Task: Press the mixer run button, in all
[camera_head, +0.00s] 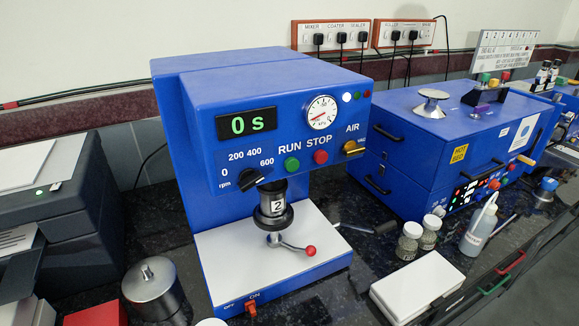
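A blue machine with an rpm dial stands at the centre, and I take it to be the mixer (185,90). Its display (247,124) reads "0 s". The green RUN button (292,164) is on the front panel, under the word RUN. The red STOP button (320,157) is just to its right. A black rpm knob (252,178) is to the left, and a gauge (322,112) is above. A black head marked "2" (275,204) is below the panel, over a white base plate (225,255). Neither gripper is in view.
A metal lidded pot (152,285) stands left of the machine, and a dark printer-like device (60,195) is farther left. A second blue machine (430,140) stands right. Glass jars (409,241), a squeeze bottle (478,229) and a white box (417,285) are at front right.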

